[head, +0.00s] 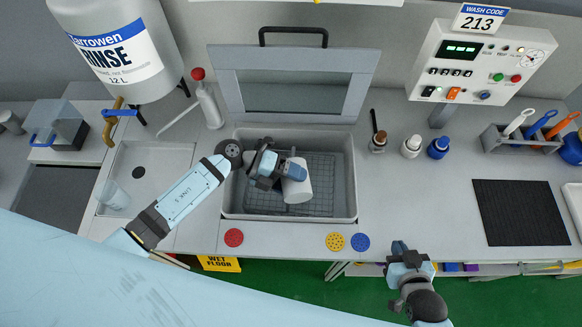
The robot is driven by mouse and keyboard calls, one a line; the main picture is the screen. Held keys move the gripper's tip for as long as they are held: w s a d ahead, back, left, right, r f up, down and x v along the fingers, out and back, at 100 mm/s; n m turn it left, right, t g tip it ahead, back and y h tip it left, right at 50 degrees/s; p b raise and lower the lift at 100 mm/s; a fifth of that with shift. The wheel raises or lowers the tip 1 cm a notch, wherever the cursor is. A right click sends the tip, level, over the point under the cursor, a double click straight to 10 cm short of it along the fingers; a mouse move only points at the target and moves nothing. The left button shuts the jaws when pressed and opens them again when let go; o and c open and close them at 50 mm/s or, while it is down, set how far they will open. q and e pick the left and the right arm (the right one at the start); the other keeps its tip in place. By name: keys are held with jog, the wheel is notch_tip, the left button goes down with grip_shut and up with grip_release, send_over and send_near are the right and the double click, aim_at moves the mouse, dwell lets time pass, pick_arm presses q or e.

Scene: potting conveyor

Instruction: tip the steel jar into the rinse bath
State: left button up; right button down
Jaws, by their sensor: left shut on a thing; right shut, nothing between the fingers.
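The steel jar (298,188) shows as a pale grey cylinder over the rinse bath (351,180), a grey open basin with a dark grid inside. My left gripper (288,172) is shut on the jar from the left and covers part of it. The jar looks tilted, with one round end toward the front of the bath; I cannot tell whether anything is in it or coming out. The bath's windowed lid (226,85) stands open behind it. My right gripper (399,248) is shut and empty, in front of the counter's edge.
Small bottles (411,147) stand right of the bath. A control box (480,65), a tool holder (500,143) and a black mat (520,212) are further right.

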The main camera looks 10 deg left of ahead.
pick_arm(q)
jog(key=shift+w+a+r+n+g+h+p, duration=0.15)
jog(key=shift+w+r+n+g+h+p, duration=0.25)
jog(key=shift+n+p, duration=0.2)
pick_arm(e)
jog(key=shift+r, duration=0.55)
